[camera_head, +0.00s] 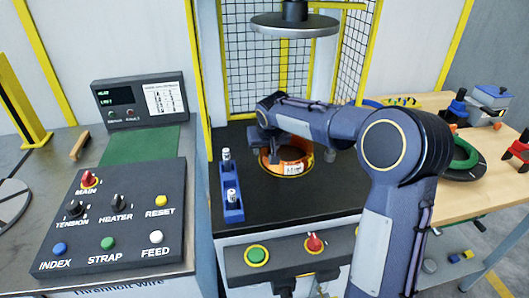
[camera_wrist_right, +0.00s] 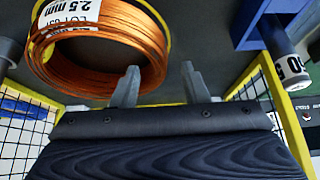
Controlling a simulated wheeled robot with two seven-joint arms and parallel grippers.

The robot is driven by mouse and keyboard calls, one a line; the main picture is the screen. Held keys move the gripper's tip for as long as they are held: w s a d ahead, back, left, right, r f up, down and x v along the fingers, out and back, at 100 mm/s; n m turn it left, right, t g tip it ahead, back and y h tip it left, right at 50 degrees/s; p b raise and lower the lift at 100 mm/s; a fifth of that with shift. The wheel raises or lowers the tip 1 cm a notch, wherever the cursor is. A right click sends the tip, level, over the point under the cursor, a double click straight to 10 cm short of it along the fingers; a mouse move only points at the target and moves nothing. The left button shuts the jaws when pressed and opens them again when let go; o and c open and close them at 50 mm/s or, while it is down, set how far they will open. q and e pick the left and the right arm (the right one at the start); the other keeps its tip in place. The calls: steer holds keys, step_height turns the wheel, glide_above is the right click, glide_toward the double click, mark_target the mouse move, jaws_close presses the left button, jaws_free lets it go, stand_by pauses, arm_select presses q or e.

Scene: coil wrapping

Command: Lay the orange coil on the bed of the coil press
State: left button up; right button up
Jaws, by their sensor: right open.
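The orange coil (camera_head: 297,157) lies flat on the dark bed (camera_head: 305,196) of the coil press, inside a yellow ring marking. It carries a white label, which reads 2.5 mm in the right wrist view, where the coil (camera_wrist_right: 110,72) fills the upper left. My right gripper (camera_head: 270,152) is at the coil's left side, partly hiding it. In the right wrist view its two fingers (camera_wrist_right: 158,82) are apart with nothing between them. The left finger overlaps the coil's edge in the picture; whether it touches I cannot tell. My left gripper is not in view.
The round press plate (camera_head: 295,25) hangs above the bed. A blue rack (camera_head: 231,200) with small rolls stands at the bed's left. Yellow-framed mesh (camera_head: 255,75) encloses the back. A control panel (camera_head: 115,220) is left; a green coil (camera_head: 466,153) lies on the wooden table right.

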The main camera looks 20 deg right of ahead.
steer(key=v, duration=0.8)
steer(key=s+a+y, duration=0.1)
steer(key=s+y, duration=0.2)
steer(key=s, duration=1.5)
steer(key=s+a+f+y, duration=0.1)
steer(key=s+a+f, duration=0.2)
steer(key=s, duration=0.4)
steer(key=s+a+f+n+y, duration=0.1)
steer(key=s+a+f, duration=0.3)
steer(key=s, duration=0.3)
steer(key=shift+s+f, duration=0.3)
steer(key=shift+s, duration=0.1)
